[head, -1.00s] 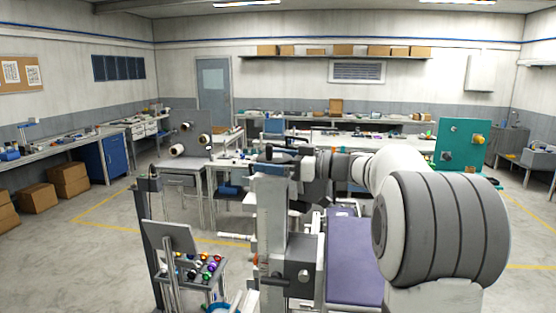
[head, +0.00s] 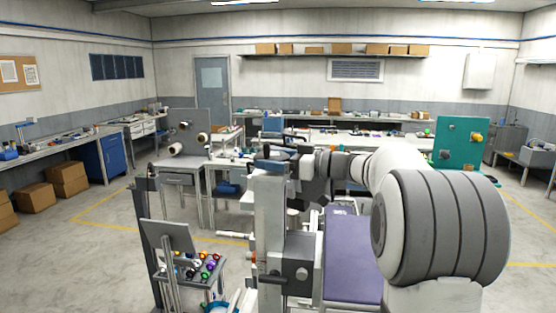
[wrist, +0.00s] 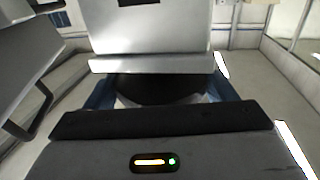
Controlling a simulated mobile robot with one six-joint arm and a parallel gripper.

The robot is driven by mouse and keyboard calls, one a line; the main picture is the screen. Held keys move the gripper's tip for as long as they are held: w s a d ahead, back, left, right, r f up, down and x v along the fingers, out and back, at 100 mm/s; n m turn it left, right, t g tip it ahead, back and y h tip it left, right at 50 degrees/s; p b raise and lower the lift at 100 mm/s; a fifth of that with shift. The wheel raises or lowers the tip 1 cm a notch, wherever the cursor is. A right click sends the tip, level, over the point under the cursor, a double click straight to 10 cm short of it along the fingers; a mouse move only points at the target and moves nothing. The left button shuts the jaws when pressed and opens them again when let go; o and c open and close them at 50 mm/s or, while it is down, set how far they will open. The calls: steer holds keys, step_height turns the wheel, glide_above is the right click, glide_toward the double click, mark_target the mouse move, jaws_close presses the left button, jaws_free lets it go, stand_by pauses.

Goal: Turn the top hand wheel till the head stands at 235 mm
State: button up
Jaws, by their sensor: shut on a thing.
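A pale grey upright column (head: 269,215) stands front centre in the head view. A grey block with a round knob (head: 300,270) sits low on its right side; I cannot tell if this is the head. No height reading is legible. My gripper (head: 284,154) is at the top of the column, reached from the right. In the wrist view, a dark round part (wrist: 158,88), likely the top hand wheel, lies between the blue fingers of my gripper (wrist: 160,94). The gripper is shut on it, and the near body edge hides part of it.
A purple-topped bench (head: 352,255) lies right of the column. A stand with coloured knobs (head: 195,266) and a tilted grey panel (head: 168,236) are at the left. A teal panel (head: 461,143) stands behind my arm.

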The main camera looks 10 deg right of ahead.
steer(key=shift+s+a+r+m+t+h, duration=0.1)
steer(key=shift+a+m+t+h, duration=0.05)
steer(key=shift+m+t+h, duration=0.35)
steer(key=shift+m+t+h+b, duration=0.3)
steer(key=shift+m+t+h, duration=0.25)
steer(key=shift+t, duration=0.25)
steer(key=m+t+h, duration=0.2)
steer(key=m+h, duration=0.1)
steer(key=shift+a+t, duration=0.15)
steer(key=shift+t, duration=0.25)
steer(key=m+t+h+b, duration=0.1)
steer(key=h, duration=0.1)
steer(key=shift+s+a+m+t+h+b, duration=0.1)
steer(key=shift+m+t+h+b, duration=0.2)
steer(key=shift+m+h, duration=0.05)
steer(key=m+t+h+b, duration=0.1)
steer(key=h+b, duration=0.1)
steer(key=shift+m+h, duration=0.3)
steer(key=shift+m, duration=0.1)
steer(key=m+h+b, duration=0.1)
steer(key=h+b, duration=0.1)
steer(key=b, duration=0.2)
steer(key=shift+m+h, duration=0.3)
steer(key=shift+t+b, duration=0.3)
steer(key=shift+b, duration=0.3)
